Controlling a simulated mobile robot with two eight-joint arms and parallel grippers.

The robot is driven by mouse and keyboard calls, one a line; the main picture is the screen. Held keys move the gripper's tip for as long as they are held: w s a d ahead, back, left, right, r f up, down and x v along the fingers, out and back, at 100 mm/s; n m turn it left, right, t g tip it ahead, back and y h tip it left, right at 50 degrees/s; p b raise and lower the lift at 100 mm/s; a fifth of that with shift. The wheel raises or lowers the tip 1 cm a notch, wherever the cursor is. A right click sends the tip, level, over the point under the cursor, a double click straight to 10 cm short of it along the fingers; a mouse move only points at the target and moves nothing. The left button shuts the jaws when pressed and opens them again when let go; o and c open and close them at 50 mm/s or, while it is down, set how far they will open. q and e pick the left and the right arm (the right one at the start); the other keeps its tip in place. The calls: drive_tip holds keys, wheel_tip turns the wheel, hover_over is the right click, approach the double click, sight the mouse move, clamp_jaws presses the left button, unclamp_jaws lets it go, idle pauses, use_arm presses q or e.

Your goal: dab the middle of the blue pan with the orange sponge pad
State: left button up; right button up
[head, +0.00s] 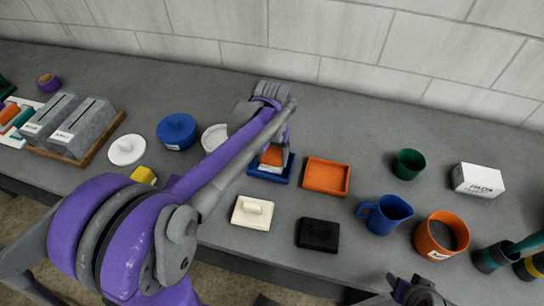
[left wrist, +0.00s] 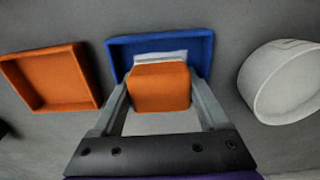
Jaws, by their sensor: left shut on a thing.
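My left gripper (head: 274,150) is shut on the orange sponge pad (head: 271,157), an orange block with a pale layer showing at its far edge. In the left wrist view the orange block (left wrist: 160,87) sits between the two grey fingers. The blue pan (head: 262,176) is a shallow square tray right below and behind the pad; its rim also shows in the left wrist view (left wrist: 120,49). The pad covers much of the pan's inside, and I cannot tell whether it touches the floor. My right gripper (head: 418,292) is partly in view at the bottom edge.
An orange tray (head: 326,177) lies just right of the pan, and a white round container (head: 214,138) stands left. A blue jug (head: 384,214) and orange mug (head: 441,235) stand right.

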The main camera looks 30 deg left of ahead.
sight(272, 152)
use_arm(q)
drive_tip(key=shift+w+r+p, duration=0.1)
drive_tip(key=shift+r+p, duration=1.7)
drive_tip(key=shift+r, duration=1.8)
use_arm(e)
drive_tip(key=shift+w+r, duration=0.35)
drive_tip(key=shift+r, duration=0.55)
drive_tip(key=shift+w+r, duration=0.35)
drive_tip(key=shift+r, duration=0.55)
drive_tip(key=shift+w+r, duration=0.35)
drive_tip(key=shift+r, duration=0.55)
